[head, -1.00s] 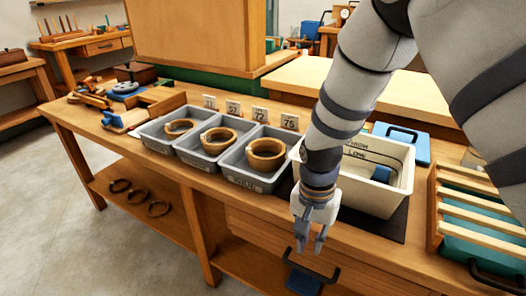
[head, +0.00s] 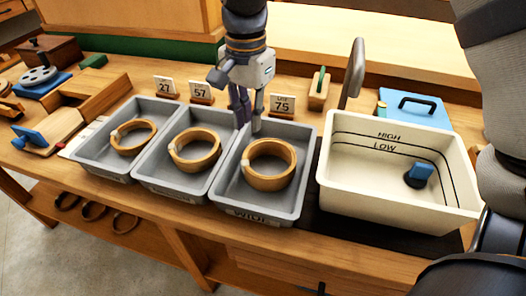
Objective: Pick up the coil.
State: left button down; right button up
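Three tan bark coils lie in three grey trays, one in each: a left coil (head: 133,136), a middle coil (head: 196,149) and a wider right coil (head: 269,165). The pictures do not tell which one the task means. My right gripper (head: 249,122) points down near the back of the right tray (head: 262,212), behind and slightly left of the right coil. Its fingers are apart with nothing between them, and it appears clear of the coil. The height of the fingertips over the tray is hard to tell. My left gripper is out of view.
A cream tub (head: 400,205) marked HIGH and LOW stands right of the trays, with a blue-handled object (head: 419,174) inside. Number cards (head: 282,104) stand behind the trays. A blue box (head: 415,108) is at the back right. Dark rings lie on the shelf below.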

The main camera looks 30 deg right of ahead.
aim_at(251, 147)
notch_tip(251, 147, down, 8)
jog(key=shift+r, duration=0.25)
jog(key=shift+f, duration=0.3)
grip_shut()
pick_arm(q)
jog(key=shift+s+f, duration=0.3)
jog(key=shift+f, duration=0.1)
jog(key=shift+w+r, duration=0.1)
pick_arm(e)
jog(key=shift+r, duration=0.15)
